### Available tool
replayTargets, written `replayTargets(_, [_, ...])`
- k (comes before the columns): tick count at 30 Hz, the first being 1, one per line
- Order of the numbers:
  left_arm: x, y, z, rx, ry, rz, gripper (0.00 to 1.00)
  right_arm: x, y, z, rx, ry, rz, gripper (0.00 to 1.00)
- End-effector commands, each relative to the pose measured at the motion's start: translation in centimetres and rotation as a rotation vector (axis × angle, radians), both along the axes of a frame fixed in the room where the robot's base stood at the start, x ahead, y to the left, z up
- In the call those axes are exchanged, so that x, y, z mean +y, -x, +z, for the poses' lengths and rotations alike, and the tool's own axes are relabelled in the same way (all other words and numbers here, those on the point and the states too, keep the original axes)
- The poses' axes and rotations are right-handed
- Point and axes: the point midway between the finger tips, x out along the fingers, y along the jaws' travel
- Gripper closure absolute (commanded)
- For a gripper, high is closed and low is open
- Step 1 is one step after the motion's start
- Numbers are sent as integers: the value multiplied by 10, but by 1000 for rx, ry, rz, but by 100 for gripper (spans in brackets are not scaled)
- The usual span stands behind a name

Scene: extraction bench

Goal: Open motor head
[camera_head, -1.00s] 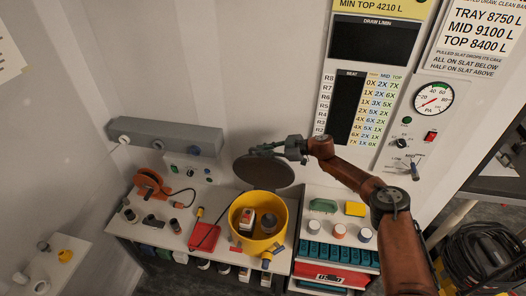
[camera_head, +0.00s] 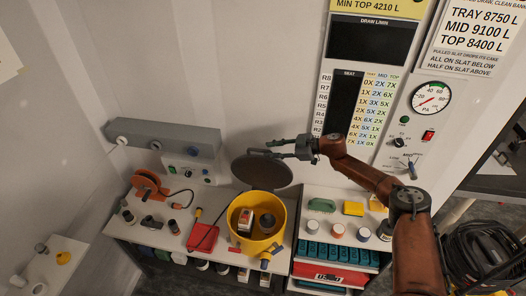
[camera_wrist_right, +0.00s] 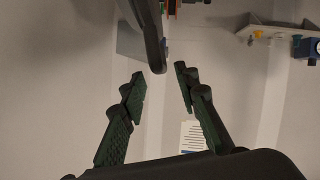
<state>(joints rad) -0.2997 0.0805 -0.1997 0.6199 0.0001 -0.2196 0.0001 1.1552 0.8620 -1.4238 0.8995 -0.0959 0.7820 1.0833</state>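A yellow drum (camera_head: 277,237) stands on the bench, its top open, with items visible inside. The motor head seems to be the dark round lid (camera_head: 262,172), tipped up behind the drum's rim and leaning toward the wall. My right gripper (camera_head: 280,147) is at the lid's upper right edge; the head view does not settle whether they touch. In the wrist view, my right gripper (camera_wrist_right: 160,82) has its green-padded fingers apart, with nothing held between the tips. A dark curved edge, likely the lid (camera_wrist_right: 151,30), shows just beyond them. My left gripper is out of view.
A grey wall box (camera_head: 165,140) is at the left, above an orange reel (camera_head: 148,184). A red pad (camera_head: 203,237) lies left of the drum. A shelf unit with jars (camera_head: 338,231) stands at the right. A gauge panel (camera_head: 431,98) is on the wall.

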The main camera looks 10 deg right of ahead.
Motion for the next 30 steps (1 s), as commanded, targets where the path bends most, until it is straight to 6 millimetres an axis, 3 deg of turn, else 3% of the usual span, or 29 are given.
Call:
replayTargets(3, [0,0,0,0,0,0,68,-23,11,10,0,0,-2,71])
replayTargets(12, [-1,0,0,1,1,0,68,-54,28,23,1,0,-1,71])
replayTargets(30, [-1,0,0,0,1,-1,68,-55,29,25,0,0,1,71])
